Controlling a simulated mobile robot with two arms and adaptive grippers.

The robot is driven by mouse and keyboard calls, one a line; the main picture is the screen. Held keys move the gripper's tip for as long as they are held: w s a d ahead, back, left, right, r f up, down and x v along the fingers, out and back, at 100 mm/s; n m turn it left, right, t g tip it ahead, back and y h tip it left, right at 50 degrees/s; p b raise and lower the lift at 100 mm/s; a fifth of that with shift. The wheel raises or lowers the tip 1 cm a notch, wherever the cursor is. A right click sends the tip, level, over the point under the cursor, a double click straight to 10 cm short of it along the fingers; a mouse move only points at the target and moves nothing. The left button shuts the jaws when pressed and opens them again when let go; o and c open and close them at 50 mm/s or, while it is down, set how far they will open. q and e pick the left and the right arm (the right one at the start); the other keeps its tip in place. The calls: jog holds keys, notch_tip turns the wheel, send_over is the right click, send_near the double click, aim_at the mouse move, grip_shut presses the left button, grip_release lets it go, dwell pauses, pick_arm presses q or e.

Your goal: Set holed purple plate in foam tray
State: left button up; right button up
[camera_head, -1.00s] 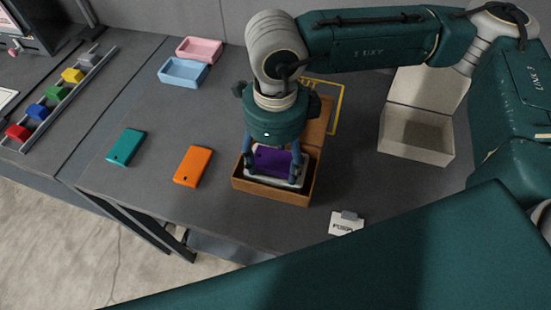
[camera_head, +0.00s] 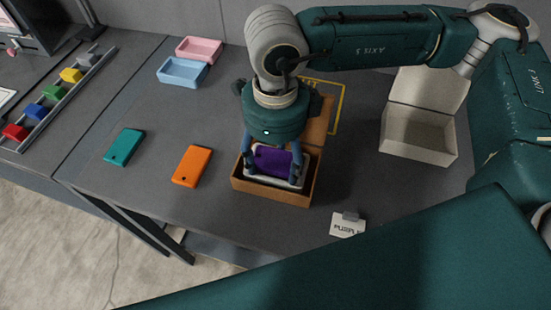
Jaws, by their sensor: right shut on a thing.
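The purple plate (camera_head: 270,161) is inside the brown box, over a white foam tray (camera_head: 262,180). My right gripper (camera_head: 272,168) points down into the box and is shut on the purple plate, with one finger at each side of it. The plate's hole is not visible, as the gripper hides part of the plate. I cannot tell whether the plate touches the foam tray. My left gripper is not in view.
The brown box (camera_head: 270,193) has its lid open at the back. A teal plate (camera_head: 124,147) and an orange plate (camera_head: 192,166) lie to its left. Blue (camera_head: 183,72) and pink (camera_head: 199,49) trays stand behind. An open beige box (camera_head: 417,139) is at right, a label card (camera_head: 347,225) in front.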

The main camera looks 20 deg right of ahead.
jog(key=o, duration=1.4)
notch_tip(320, 180, up, 12)
jog(key=shift+r, duration=0.1)
